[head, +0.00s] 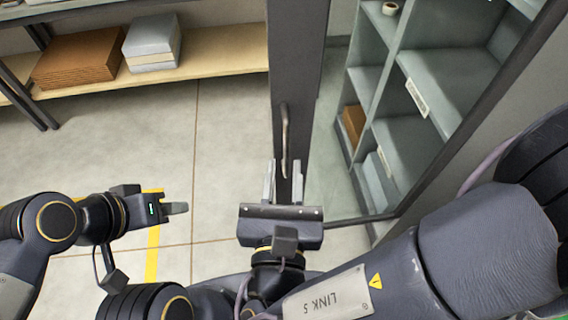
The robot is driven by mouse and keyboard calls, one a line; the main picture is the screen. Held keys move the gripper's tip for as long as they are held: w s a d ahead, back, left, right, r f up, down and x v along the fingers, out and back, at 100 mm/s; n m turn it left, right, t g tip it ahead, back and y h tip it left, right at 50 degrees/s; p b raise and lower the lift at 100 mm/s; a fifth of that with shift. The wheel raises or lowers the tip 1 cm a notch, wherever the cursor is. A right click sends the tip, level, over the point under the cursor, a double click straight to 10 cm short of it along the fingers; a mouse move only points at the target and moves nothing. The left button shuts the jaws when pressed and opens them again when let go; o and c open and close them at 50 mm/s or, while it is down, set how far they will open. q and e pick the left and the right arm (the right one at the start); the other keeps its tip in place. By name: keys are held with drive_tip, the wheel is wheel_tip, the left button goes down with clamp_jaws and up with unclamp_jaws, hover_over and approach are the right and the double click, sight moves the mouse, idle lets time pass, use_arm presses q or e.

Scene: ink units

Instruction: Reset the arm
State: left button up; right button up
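My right gripper (283,182) is in the middle of the head view, pointing up the picture. Its two fingers are apart, with the lower end of a metal door handle (285,140) showing between or just beyond them. I cannot tell whether they touch the handle. My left gripper (180,208) is at the left, pointing right over the floor, away from the handle. Its fingers overlap edge-on, so its opening is hidden; no object shows at its tip.
The handle sits on a dark upright door frame (297,60). Right of it stands a grey-green shelf cabinet (440,65) with a brown box (354,122) inside. A wooden shelf (215,52) at the back left holds brown boards (78,60) and a grey-white stack (152,42). The left floor is clear.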

drive_tip(key=shift+w+d, duration=0.1)
idle(0.3)
drive_tip(key=w+d+f+m+g+h, duration=0.25)
drive_tip(key=d+m+g, duration=0.2)
drive_tip(key=d, duration=0.25)
drive_tip(key=w+d+f+m+g+h, duration=0.1)
drive_tip(key=d+f+m+g+h, duration=0.15)
drive_tip(key=d+m, duration=0.3)
drive_tip(key=s+d+f+m+g+y+p, duration=0.1)
drive_tip(key=s+d+f+m+g+y, duration=0.1)
drive_tip(key=s+d+m+g, duration=0.4)
drive_tip(key=s+d+f+m+g+y+p, duration=0.1)
drive_tip(key=s+d+f+m+g+y, duration=0.15)
drive_tip(key=m, duration=0.65)
drive_tip(key=w+r+m+t+y, duration=0.1)
drive_tip(key=m, duration=0.3)
drive_tip(key=r+m+t+y, duration=0.1)
drive_tip(key=m+y, duration=0.1)
drive_tip(key=m, duration=0.2)
drive_tip(key=w+r+m+t+y, duration=0.1)
drive_tip(key=r+m+y, duration=0.1)
drive_tip(key=m, duration=0.2)
drive_tip(key=shift+w+a+r, duration=0.1)
drive_tip(key=shift+w+a, duration=0.25)
